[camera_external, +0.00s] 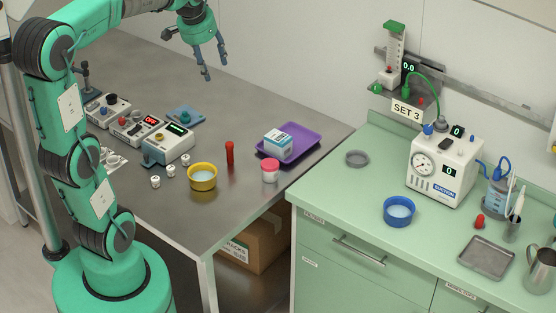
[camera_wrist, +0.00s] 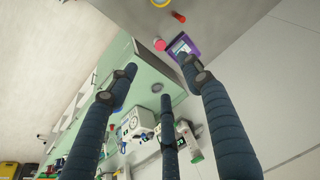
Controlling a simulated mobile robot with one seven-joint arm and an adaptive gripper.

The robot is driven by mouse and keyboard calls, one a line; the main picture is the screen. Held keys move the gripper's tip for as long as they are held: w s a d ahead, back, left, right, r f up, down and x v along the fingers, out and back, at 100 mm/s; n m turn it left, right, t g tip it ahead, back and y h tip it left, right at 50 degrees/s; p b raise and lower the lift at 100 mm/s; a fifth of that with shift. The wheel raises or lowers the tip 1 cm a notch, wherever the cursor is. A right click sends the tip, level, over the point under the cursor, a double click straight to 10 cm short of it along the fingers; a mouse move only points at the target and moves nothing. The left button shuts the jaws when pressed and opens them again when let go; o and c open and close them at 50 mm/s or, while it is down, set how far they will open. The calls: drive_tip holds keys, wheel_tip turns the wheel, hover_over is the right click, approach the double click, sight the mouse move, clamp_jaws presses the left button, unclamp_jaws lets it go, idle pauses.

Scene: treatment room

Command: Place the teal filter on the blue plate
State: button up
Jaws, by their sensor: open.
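The blue plate (camera_external: 199,121) lies flat on the steel table, behind the white box with a green display. A small round teal piece (camera_external: 185,114), which looks like the teal filter, rests on top of the plate. My gripper (camera_external: 215,70) is open and empty, raised high above the back of the table, up and to the right of the plate. Its dark fingers are spread and touch nothing. In the wrist view the spread fingers (camera_wrist: 160,85) also show with nothing between them. I cannot make out the plate or the filter in the wrist view.
On the steel table (camera_external: 250,95) stand instrument boxes (camera_external: 168,146), a yellow bowl (camera_external: 202,177), a red tube (camera_external: 230,153), a pink-lidded jar (camera_external: 270,171) and a purple tray (camera_external: 304,142) with a carton. A green counter (camera_external: 340,190) holds a suction unit (camera_external: 445,165). The back of the table is clear.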

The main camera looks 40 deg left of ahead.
drive_tip(key=s+d+f, duration=0.1)
drive_tip(key=s+d, duration=0.2)
drive_tip(key=s, duration=0.4)
drive_tip(key=s+d+f+t, duration=0.1)
drive_tip(key=s+d+f, duration=0.1)
drive_tip(key=s, duration=0.5)
drive_tip(key=s+d+f, duration=0.2)
drive_tip(key=s+d, duration=0.2)
drive_tip(key=s, duration=0.3)
drive_tip(key=shift+s+d+n+t+h, duration=0.25)
drive_tip(key=shift+n+t+h, duration=0.05)
drive_tip(key=shift+t+h, duration=0.1)
drive_tip(key=shift+f, duration=0.15)
drive_tip(key=shift+f+b, duration=0.4)
drive_tip(key=shift+b, duration=0.05)
